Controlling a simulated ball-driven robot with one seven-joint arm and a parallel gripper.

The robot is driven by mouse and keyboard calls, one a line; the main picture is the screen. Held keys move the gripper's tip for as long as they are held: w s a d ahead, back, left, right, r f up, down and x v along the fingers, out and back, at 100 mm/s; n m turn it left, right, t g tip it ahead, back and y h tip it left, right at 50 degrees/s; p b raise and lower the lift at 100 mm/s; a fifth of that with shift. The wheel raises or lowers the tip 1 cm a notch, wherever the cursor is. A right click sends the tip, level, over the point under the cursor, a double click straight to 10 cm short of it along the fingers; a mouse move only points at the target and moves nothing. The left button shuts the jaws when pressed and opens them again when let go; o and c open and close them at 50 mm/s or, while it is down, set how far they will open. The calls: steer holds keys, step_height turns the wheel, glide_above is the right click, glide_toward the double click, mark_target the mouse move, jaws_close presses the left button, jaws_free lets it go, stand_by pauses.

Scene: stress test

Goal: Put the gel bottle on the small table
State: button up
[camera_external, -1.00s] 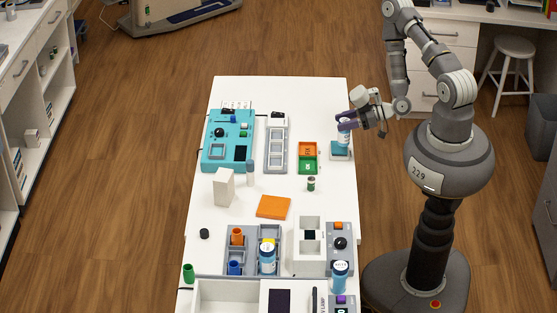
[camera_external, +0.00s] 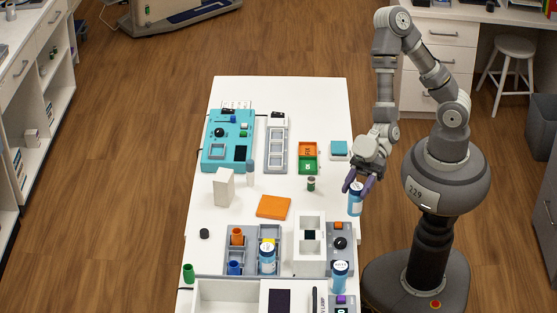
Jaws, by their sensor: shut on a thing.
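My gripper (camera_external: 357,186) is shut on a blue and white bottle (camera_external: 355,203) at the right edge of the long white table (camera_external: 300,93). The bottle is upright, with its upper part between the purple fingers. I cannot tell whether its base touches the table. Two similar blue and white bottles stand further forward, one in a grey rack (camera_external: 267,260) and one near the right edge (camera_external: 340,277). I cannot read which label says gel. Nothing in view is clearly a separate small table; a small teal-topped block (camera_external: 339,148) stands behind my gripper with its top bare.
Left of my gripper are a small green jar (camera_external: 311,184), an orange and green tray (camera_external: 307,157) and a flat orange pad (camera_external: 273,206). A white box holder (camera_external: 309,245) and a grey device with a black knob (camera_external: 340,243) stand in front. A white stool (camera_external: 508,62) is at the back right.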

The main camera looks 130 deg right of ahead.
steer(key=shift+a, duration=0.25)
steer(key=shift+d, duration=0.1)
